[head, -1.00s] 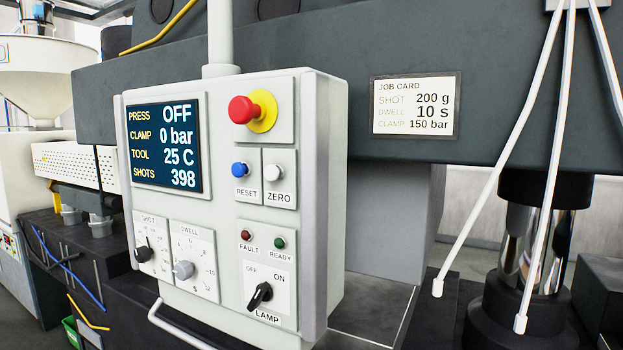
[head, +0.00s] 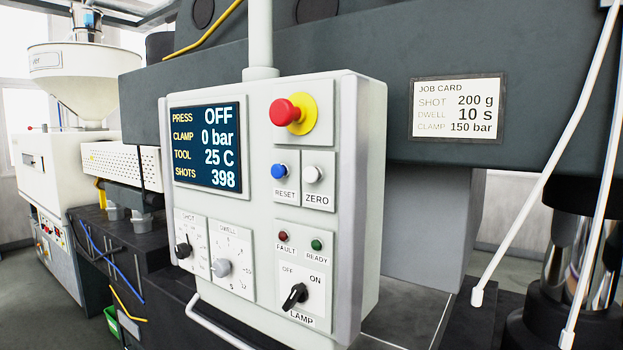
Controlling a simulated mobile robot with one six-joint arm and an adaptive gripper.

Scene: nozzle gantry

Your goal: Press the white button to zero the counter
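The white button (head: 314,174) is a small round knob above the label ZERO on the front of the grey control panel (head: 352,230). It sits just right of the blue RESET button (head: 279,171) and below the red mushroom button (head: 286,112) on its yellow ring. The screen (head: 207,148) at the panel's upper left reads PRESS OFF, CLAMP 0 bar, TOOL 25 C, SHOTS 398. My gripper is not in view, and nothing covers the white button.
Below the buttons are FAULT and READY lamps, a black LAMP switch (head: 294,296) and SHOT and DWELL knobs (head: 221,267). A bar handle (head: 215,325) juts from the panel's bottom. White rods (head: 535,160) hang at the right, near the job card (head: 457,107).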

